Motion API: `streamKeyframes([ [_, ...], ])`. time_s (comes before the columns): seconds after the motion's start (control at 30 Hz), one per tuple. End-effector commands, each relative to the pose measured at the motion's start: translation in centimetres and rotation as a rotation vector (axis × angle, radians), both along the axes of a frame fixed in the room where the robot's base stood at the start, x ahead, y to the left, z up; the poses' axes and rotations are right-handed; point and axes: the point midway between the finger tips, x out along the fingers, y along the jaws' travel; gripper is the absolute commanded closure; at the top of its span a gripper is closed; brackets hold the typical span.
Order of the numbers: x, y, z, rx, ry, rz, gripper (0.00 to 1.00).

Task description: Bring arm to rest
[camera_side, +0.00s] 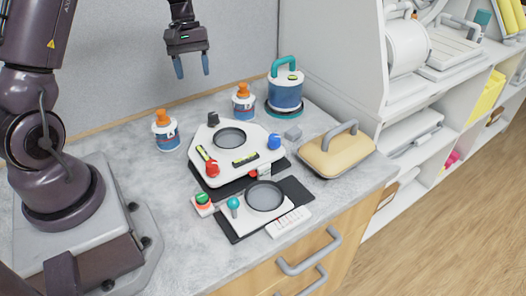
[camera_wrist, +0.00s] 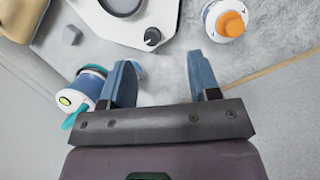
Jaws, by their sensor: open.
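My gripper (camera_side: 191,65) hangs in the air above the back of the grey counter, fingers pointing down. Its two blue fingers are apart with nothing between them. In the wrist view my gripper (camera_wrist: 160,85) also shows open and empty. Below and in front of it, a white device (camera_side: 231,181) with a round dark dish, a red knob and a blue knob lies on the counter. The gripper touches nothing.
Two orange-capped bottles (camera_side: 166,133) (camera_side: 242,105) stand near the back wall. A blue canister with a teal handle (camera_side: 286,90) stands at the back right. A tan handled block (camera_side: 336,154) lies at right. A second dish unit (camera_side: 264,196) sits in front. White shelving (camera_side: 375,208) borders the counter's right side.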

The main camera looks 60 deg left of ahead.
Motion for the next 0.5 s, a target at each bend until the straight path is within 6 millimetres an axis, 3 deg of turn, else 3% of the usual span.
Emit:
streamKeyframes([
  [0.2,-2.2,-7.0,6.0,0.127,-0.138,-0.329,0.44],
  [0.5,-7.9,-16.0,11.2,0.325,-0.357,-0.768,0.44],
])
